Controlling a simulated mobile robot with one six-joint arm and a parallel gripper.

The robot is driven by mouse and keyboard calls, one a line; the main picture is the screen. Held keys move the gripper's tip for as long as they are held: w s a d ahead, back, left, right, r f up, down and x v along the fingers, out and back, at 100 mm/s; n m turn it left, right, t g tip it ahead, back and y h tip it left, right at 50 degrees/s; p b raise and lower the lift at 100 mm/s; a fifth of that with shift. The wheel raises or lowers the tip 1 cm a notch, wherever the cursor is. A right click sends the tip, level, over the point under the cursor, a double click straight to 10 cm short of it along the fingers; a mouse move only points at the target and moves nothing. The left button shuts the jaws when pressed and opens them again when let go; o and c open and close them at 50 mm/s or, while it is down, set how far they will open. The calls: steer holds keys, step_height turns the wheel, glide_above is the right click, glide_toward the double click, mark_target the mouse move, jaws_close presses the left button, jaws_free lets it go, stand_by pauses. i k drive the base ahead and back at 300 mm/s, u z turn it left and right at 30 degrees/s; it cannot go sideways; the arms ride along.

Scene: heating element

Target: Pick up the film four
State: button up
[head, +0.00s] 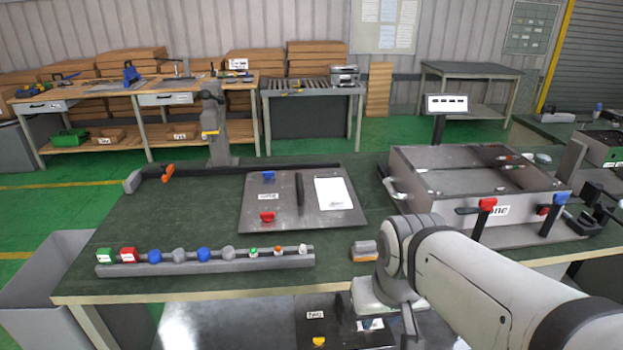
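No film can be singled out as film four from its label. A white sheet (333,193) lies on a flat grey plate (300,218) with a red and a blue clamp-like part and a black handle; the plate's small label is too small to read surely. A dark panel (325,333) with small white labels and a yellow knob shows low, below the front table edge, partly behind my arm. My gripper (388,308) hangs from the wrist near the table's front edge, mostly hidden by my arm; its fingers are not clear.
A grey rail (205,262) holds red, green, blue and grey knobs at front left. An open metal box (475,185) labelled "one", with red and blue clamp handles, stands at right. A grey bin (45,280) stands at left. The green tabletop (170,210) has free room at left.

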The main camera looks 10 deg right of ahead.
mark_target(332, 193)
steer(key=z, duration=0.05)
steer(key=i, duration=0.9)
steer(key=u, duration=0.05)
